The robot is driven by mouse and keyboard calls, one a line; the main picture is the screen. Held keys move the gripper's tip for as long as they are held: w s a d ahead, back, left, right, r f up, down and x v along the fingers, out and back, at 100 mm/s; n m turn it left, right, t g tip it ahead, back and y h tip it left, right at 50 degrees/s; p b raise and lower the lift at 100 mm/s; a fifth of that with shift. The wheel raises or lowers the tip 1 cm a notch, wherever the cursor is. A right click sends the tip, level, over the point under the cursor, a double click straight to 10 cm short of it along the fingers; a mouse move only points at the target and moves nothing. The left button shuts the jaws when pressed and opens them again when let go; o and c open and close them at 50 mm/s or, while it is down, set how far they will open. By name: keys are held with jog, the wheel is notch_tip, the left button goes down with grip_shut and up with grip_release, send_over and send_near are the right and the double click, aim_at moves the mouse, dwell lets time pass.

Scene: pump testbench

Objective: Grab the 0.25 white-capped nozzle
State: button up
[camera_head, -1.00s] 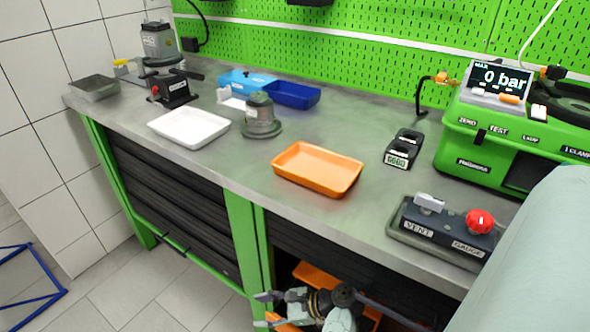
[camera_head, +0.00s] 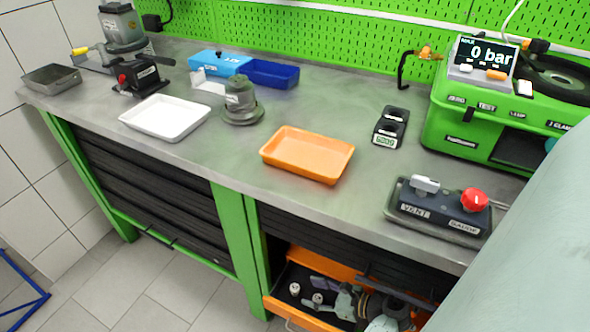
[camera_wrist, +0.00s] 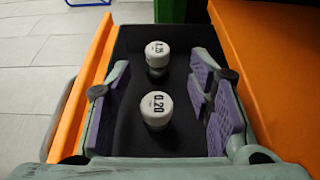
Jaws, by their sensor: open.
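The 0.25 white-capped nozzle (camera_wrist: 157,53) stands upright in the drawer, the farther of two in the wrist view. The nearer white-capped one reads 0.20 (camera_wrist: 156,109). Two white caps show in the head view; their labels are too small to read there, but the left one (camera_head: 295,289) appears to be the farther. My gripper (camera_wrist: 160,84) is open and empty, its purple-padded fingers to the left and right of the 0.20 nozzle, with the 0.25 nozzle beyond. It also shows over the drawer in the head view (camera_head: 337,298).
The open drawer (camera_head: 283,303) has orange walls and a dark floor. Its walls rise close beside both fingers. The workbench (camera_head: 225,165) above holds an orange tray (camera_head: 308,157), a white tray (camera_head: 165,119) and a vent-gauge block (camera_head: 440,212).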

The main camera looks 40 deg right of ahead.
aim_at(297, 288)
jog(key=shift+a+p+x, duration=0.2)
jog(key=shift+p+x, duration=0.3)
jog(key=shift+x, duration=1.85)
jog(key=shift+r, duration=0.2)
jog(key=shift+c, duration=0.5)
grip_shut()
